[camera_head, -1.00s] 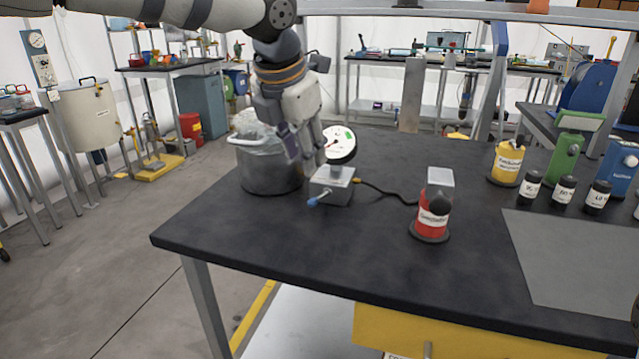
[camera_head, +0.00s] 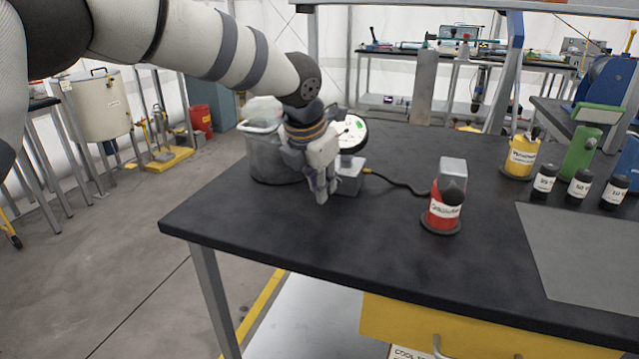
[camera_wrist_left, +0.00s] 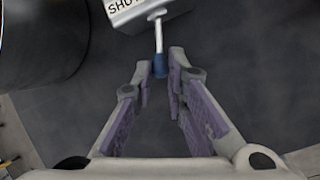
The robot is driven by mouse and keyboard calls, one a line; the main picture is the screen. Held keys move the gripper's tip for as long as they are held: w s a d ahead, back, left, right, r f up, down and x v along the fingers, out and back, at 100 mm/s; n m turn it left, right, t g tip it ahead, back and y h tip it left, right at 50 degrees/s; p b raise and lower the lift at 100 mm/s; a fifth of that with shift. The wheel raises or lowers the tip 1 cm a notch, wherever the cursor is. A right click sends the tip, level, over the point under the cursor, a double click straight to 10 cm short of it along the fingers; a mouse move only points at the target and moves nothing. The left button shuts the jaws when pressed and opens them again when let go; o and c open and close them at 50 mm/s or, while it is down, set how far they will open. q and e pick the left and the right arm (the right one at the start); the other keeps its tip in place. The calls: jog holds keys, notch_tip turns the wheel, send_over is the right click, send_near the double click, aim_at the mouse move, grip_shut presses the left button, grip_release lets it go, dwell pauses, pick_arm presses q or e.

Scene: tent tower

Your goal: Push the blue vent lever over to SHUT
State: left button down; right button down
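The vent lever is a pale rod with a blue tip (camera_wrist_left: 160,68); in the left wrist view it sticks out from a grey box (camera_wrist_left: 150,14). A label reading SHUT is partly visible on the box, left of the rod. My left gripper (camera_wrist_left: 160,74) is open, with the blue tip between its fingertips; I cannot tell whether they touch it. In the head view my left gripper (camera_head: 322,196) points down in front of the gauge box (camera_head: 351,178) and hides the lever. A round white dial (camera_head: 352,133) stands on that box. My right gripper is not in view.
A cable runs from the box toward a red container (camera_head: 443,210) on the right. The black tabletop (camera_head: 330,240) in front is clear.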

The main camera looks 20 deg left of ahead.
pick_arm(q)
jog(key=shift+w+a+m+h, duration=0.15)
jog(key=shift+a+m+h, duration=0.25)
jog(key=shift+m, duration=0.4)
jog(key=shift+w+a+f+m, duration=0.15)
jog(key=shift+a+f+m, duration=0.1)
jog(key=shift+m, duration=0.15)
jog(key=shift+w+a+r+m+h, duration=0.15)
jog(key=shift+m+h, duration=0.15)
jog(key=shift+m, duration=0.2)
jog(key=c, duration=1.6)
grip_release()
